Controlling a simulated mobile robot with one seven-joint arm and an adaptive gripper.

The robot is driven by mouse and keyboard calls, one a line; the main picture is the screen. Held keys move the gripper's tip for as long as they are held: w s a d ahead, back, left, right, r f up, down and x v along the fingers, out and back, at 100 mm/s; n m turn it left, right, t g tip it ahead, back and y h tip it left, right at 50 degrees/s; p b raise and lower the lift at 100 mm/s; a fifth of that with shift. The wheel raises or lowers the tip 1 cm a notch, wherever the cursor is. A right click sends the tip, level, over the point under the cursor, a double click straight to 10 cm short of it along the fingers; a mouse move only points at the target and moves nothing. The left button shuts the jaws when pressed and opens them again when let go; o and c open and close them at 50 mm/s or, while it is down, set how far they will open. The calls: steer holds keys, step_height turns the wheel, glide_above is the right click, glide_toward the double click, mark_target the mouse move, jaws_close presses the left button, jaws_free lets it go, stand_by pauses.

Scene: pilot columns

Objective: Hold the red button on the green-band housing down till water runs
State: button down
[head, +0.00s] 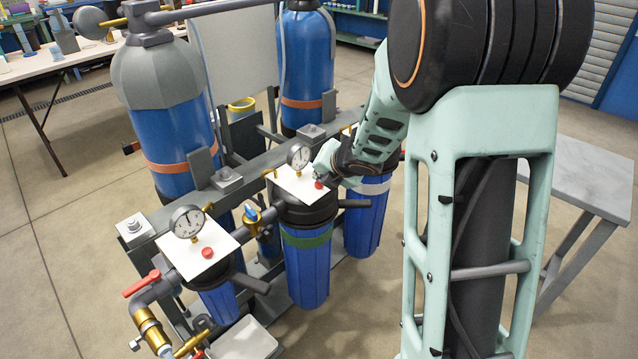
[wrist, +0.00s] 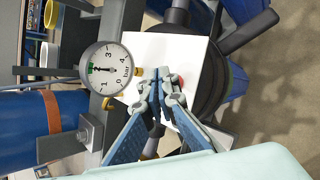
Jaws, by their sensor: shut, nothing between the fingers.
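The green-band housing (head: 307,265) is a blue canister with a black cap and a green band (head: 306,240), in the middle of the head view. A white plate (head: 296,190) lies over its cap, with a round gauge (head: 299,156) at its back. The red button (head: 319,184) is at the plate's right side. My gripper (head: 326,168) is just behind and above the button. In the wrist view my gripper (wrist: 157,82) is shut and empty over the plate, and the button (wrist: 181,80) is partly hidden by a finger. I cannot tell whether they touch.
Another housing with a white plate, gauge (head: 187,222) and red button (head: 207,253) stands at front left. A white-band housing (head: 366,215) stands to the right. Black handles, pipes and a grey frame crowd the area. A grey table (head: 585,180) is at right.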

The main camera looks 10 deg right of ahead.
steer(key=shift+f+b, duration=0.35)
steer(key=shift+f, duration=0.05)
stand_by(1.1)
steer(key=shift+r, duration=0.15)
stand_by(2.0)
steer(key=shift+r+p, duration=0.85)
steer(key=shift+p, duration=0.1)
step_height(320, 180, up, 5)
steer(key=p, duration=0.5)
steer(key=shift+d, duration=0.1)
